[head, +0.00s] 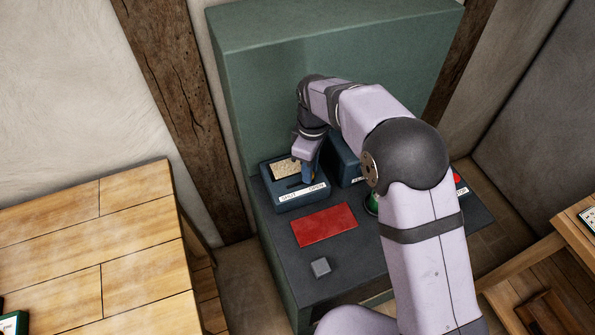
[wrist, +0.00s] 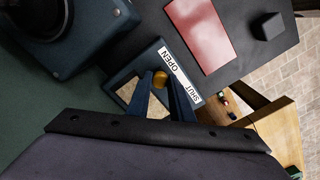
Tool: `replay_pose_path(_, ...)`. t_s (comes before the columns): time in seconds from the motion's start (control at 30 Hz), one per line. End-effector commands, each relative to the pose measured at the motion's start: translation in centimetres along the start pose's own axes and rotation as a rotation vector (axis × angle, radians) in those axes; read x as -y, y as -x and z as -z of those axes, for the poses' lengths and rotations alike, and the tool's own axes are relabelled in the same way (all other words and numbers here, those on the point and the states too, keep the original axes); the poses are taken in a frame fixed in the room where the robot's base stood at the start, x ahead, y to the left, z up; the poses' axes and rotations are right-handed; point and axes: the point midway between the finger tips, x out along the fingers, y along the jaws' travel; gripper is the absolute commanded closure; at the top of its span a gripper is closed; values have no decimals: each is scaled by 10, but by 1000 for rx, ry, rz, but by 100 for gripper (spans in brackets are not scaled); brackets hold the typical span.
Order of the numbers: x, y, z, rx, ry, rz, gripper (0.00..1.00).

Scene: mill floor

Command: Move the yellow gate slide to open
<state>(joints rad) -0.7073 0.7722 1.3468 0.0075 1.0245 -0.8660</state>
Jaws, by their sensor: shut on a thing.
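The gate box (head: 286,202) is dark blue-grey, with a white label strip on its front reading SHUT at the left and OPEN at the right. The yellow gate slide's round knob (wrist: 159,81) sits between my gripper's fingers (wrist: 165,82) in the wrist view, nearer the OPEN word than the SHUT word. In the head view my gripper (head: 308,173) reaches down onto the right part of the box, hiding most of the knob. My gripper is shut on the knob.
A grainy tan patch (head: 286,170) shows on the box top. A second dark blue housing (head: 346,164) stands close to the right. A red plate (head: 324,225) and a small grey block (head: 320,267) lie in front on the dark table. A green cabinet (head: 270,80) rises behind.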

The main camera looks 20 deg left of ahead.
Motion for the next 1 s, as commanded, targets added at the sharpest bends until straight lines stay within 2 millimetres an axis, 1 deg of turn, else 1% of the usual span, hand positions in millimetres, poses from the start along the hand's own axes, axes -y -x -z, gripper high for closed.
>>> replay_pose_path(0.03,-4,0,-4,5,1,-7,100)
replay_pose_path(0.23,-5,1,-4,6,2,-9,100)
replay_pose_path(0.27,-5,1,-4,6,2,-10,75)
replay_pose_path(0.3,-5,1,-4,6,2,-9,66)
replay_pose_path(0.33,-5,1,-4,6,1,-9,61)
replay_pose_path(0.6,-3,0,-3,4,2,-7,61)
replay_pose_path(0.73,-4,4,-2,3,2,-8,61)
replay_pose_path(0.87,-4,16,-2,1,1,-10,61)
replay_pose_path(1.0,-4,35,-2,0,1,-11,61)
